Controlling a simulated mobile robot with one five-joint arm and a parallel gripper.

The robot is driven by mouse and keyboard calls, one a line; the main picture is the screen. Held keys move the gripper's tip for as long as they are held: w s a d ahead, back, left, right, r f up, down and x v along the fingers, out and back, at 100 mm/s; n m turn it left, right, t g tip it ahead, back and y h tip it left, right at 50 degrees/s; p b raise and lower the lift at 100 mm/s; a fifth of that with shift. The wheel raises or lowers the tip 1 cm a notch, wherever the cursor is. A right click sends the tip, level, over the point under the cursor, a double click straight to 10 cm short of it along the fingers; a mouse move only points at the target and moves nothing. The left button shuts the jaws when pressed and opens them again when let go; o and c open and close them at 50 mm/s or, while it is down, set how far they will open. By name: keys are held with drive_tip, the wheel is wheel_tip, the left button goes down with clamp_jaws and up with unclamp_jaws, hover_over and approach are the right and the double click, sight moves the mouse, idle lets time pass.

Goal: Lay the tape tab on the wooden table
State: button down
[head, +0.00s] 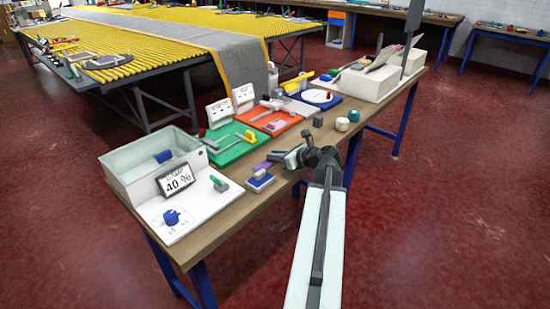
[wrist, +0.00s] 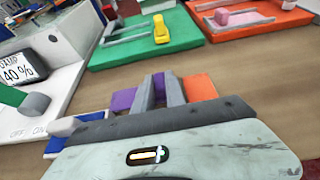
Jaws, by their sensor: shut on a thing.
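My gripper (head: 280,156) is over the front edge area of the wooden table (head: 238,197). In the wrist view, my gripper (wrist: 160,82) is shut on a flat tab, which looks like the tape tab (wrist: 200,88). Its orange part sticks out right of the fingers, its purple part left, and purple shows between them. In the head view, only a purple part of the tape tab (head: 262,167) shows; my gripper hides the rest. The tab is low over bare wood. I cannot tell whether it touches the table.
A blue and white block (head: 260,181) is close to the left of my gripper. The green tray (head: 230,151) and the red-orange tray (head: 275,124) lie beyond. A white bin (head: 130,165) with a 40 % sign is at the left. Bare wood (wrist: 262,76) lies right of the tab.

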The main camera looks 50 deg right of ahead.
drive_tip(key=c, duration=1.4)
unclamp_jaws()
drive_tip(key=shift+f, duration=0.1)
drive_tip(key=shift+r+p, duration=0.35)
drive_tip(key=p+v, duration=0.4)
drive_tip(key=v, duration=0.6)
drive_tip(key=shift+s+r, duration=0.2)
drive_tip(key=shift+s, duration=0.75)
